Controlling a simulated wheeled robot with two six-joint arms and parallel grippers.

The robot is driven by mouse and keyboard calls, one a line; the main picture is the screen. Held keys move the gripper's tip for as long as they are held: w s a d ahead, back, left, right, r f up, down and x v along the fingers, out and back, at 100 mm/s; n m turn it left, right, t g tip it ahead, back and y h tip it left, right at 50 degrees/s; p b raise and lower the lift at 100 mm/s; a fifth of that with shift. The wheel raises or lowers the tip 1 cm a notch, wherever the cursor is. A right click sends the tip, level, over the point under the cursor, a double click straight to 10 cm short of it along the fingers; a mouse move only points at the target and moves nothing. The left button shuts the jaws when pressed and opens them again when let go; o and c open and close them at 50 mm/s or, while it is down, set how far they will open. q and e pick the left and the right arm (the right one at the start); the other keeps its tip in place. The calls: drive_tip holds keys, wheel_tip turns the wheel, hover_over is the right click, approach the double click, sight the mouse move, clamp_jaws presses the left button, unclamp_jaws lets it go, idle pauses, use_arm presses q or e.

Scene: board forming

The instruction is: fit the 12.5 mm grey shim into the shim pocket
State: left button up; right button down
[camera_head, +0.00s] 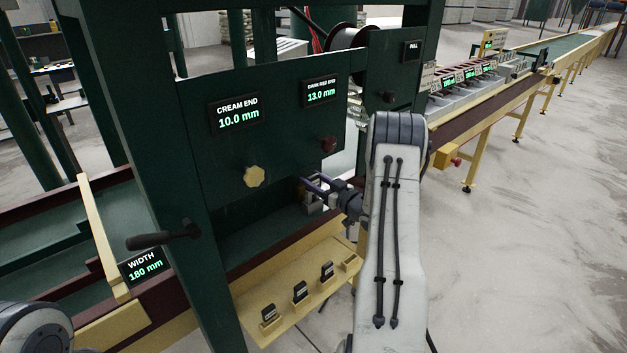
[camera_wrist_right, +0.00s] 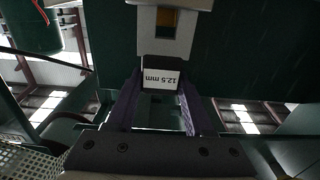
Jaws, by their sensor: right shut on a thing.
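The 12.5 mm shim shows in the right wrist view as a dark block with a white "12.5 mm" label (camera_wrist_right: 160,79), upside down in the picture. My right gripper (camera_wrist_right: 157,92) is shut on it, one purple finger on each side. The shim's far end meets or overlaps a light grey block with a dark yellowish opening (camera_wrist_right: 170,40), apparently the shim pocket; I cannot tell how far in it sits. In the head view my right gripper (camera_head: 312,187) is at the green press panel's lower recess, and the shim is hard to make out. My left gripper is out of view.
A yellow rack (camera_head: 285,311) below holds several black labelled shims (camera_head: 300,291); its right-hand slot (camera_head: 350,262) looks empty. The green panel (camera_head: 280,150) carries a cream knob (camera_head: 254,177), a dark red knob (camera_head: 329,145) and displays. A black lever (camera_head: 162,239) juts out at left.

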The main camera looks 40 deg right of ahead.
drive_tip(key=shift+f+b, duration=1)
drive_tip(key=shift+f, duration=0.2)
drive_tip(key=shift+c, duration=1)
unclamp_jaws()
drive_tip(key=s+b, duration=0.3)
drive_tip(key=s, duration=0.7)
drive_tip(key=shift+s+d, duration=0.2)
drive_tip(key=shift+d, duration=0.2)
